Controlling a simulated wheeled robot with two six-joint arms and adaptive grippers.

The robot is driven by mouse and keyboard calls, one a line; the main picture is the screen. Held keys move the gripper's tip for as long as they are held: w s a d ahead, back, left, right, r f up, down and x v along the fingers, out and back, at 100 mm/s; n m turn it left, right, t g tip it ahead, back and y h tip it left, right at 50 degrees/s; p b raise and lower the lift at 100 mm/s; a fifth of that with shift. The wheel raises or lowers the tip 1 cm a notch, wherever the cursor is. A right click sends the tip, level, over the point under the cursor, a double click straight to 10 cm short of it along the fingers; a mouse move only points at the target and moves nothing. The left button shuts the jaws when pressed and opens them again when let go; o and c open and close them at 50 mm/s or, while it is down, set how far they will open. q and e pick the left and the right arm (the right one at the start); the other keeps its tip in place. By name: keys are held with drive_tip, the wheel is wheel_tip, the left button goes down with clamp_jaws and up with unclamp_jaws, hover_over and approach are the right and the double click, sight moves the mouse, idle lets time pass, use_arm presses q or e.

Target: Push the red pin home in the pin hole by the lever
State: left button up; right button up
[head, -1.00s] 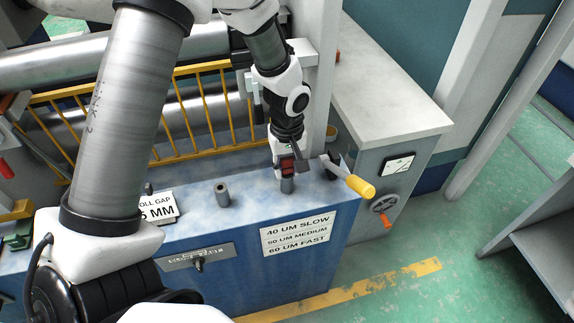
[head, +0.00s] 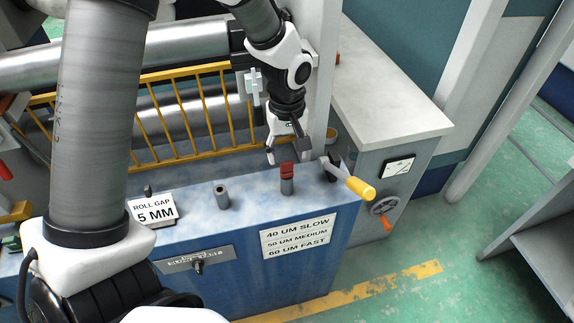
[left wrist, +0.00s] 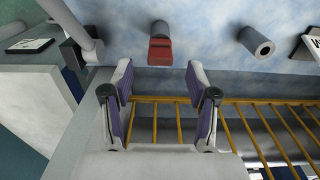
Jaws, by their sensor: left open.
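The red pin (head: 287,168) stands upright in a grey cylindrical pin hole (head: 287,186) on the blue machine top, beside the lever with the yellow handle (head: 360,187). Its red head shows above the hole's rim; how deep it sits I cannot tell. In the left wrist view the red pin (left wrist: 161,50) lies ahead of the fingers. My left gripper (head: 286,158) is open and empty, just behind and above the pin, apart from it. In the left wrist view its two purple-padded fingers (left wrist: 159,80) are spread wide. My right gripper is not in view.
A second, empty grey pin hole (head: 222,195) stands to the left, near the "ROLL GAP 5 MM" sign (head: 154,211). Yellow railing (head: 190,115) and steel rollers lie behind. A grey cabinet (head: 390,115) with a gauge stands to the right.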

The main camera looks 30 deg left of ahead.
use_arm(q)
wheel_tip(320, 180, up, 5)
drive_tip(key=shift+r, duration=0.2)
drive_tip(key=shift+f, duration=0.1)
idle(0.4)
